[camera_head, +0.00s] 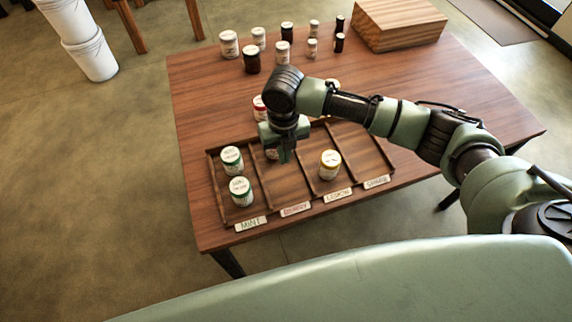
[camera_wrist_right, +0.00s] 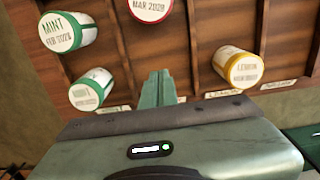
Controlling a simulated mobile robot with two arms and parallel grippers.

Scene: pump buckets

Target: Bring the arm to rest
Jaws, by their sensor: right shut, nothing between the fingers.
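My right gripper (camera_head: 286,156) points down over the second compartment of a wooden tray (camera_head: 213,183). Its fingers are shut together with nothing between them, as the wrist view (camera_wrist_right: 157,90) also shows. Two green-rimmed mint jars (camera_head: 232,160) (camera_head: 241,191) stand in the leftmost compartment. A yellow-rimmed lemon jar (camera_head: 330,164) stands in the third compartment. A red-rimmed jar (camera_wrist_right: 151,8) is cut off at the top of the wrist view. A red-rimmed jar (camera_head: 260,108) shows behind my gripper in the head view, partly hidden. My left gripper is out of view.
Several white and dark jars (camera_head: 252,59) stand at the back of the wooden table (camera_head: 200,90). A wooden box (camera_head: 399,25) sits at the back right. Name labels (camera_head: 250,223) lie along the tray's front. White buckets (camera_head: 90,55) are stacked on the floor at left.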

